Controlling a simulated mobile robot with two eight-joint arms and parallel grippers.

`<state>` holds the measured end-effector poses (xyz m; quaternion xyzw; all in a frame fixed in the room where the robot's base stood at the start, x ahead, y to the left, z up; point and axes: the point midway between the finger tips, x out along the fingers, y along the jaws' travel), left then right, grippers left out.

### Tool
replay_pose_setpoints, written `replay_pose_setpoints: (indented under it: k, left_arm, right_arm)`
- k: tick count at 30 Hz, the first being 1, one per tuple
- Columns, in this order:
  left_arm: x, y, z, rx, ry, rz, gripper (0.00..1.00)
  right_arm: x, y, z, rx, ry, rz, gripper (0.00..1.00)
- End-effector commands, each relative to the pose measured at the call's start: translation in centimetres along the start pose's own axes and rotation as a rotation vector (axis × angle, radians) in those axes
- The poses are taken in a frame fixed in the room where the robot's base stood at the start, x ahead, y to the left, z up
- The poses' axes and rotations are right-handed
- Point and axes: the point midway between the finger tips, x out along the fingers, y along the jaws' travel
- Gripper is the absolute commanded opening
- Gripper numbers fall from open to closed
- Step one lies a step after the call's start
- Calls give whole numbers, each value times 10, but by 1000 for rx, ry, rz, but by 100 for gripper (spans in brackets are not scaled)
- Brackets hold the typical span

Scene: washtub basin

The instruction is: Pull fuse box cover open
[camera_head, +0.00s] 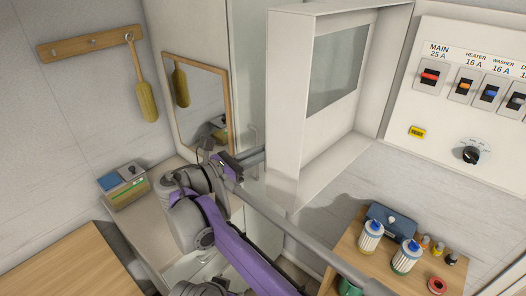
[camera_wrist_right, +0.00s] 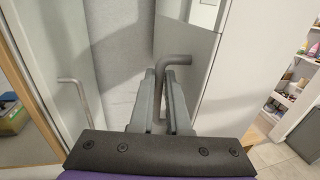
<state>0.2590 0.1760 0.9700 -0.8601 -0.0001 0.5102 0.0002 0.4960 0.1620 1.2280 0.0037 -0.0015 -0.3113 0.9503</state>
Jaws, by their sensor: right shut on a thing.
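The fuse box cover (camera_head: 312,105), a deep pale panel with a grey window, stands swung out to the left of the fuse panel (camera_head: 456,130). The panel's face is exposed, with MAIN, HEATER and WASHER switches. My right gripper (camera_head: 258,156) is at the cover's left, outer side. In the right wrist view, my right gripper (camera_wrist_right: 160,92) is shut on a bent grey bar handle (camera_wrist_right: 174,60), which passes between its fingers. The pale cover surface (camera_wrist_right: 215,75) lies just right of the handle. My left gripper is not in view.
A wooden shelf (camera_head: 350,246) below the panel holds bottles, a blue box (camera_head: 392,221) and small items. A mirror (camera_head: 198,100) and a peg rail with a brush (camera_head: 148,98) hang at the left. A wooden top (camera_head: 75,268) fills the lower left.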

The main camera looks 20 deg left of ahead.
Motion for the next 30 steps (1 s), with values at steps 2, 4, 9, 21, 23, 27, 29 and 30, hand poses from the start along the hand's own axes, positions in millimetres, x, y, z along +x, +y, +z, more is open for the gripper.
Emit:
replay_pose_setpoints:
  k: [2,4,9,21,23,27,29,30]
  left_arm:
    - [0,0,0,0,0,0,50]
    - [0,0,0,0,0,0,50]
    - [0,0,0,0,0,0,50]
    - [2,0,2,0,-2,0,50]
    - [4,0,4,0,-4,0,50]
    - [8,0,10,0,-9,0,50]
    - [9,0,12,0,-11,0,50]
    - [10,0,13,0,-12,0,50]
  right_arm:
    - [-1,0,-1,0,4,1,0]
    - [0,0,-1,0,4,1,18]
    - [0,0,-1,0,2,0,45]
    - [-11,0,-1,0,2,2,45]
    - [-21,0,-2,0,2,3,45]
    - [-50,1,-2,0,3,5,45]
    - [-63,1,-2,0,3,5,45]
    - [-70,1,-2,0,3,4,45]
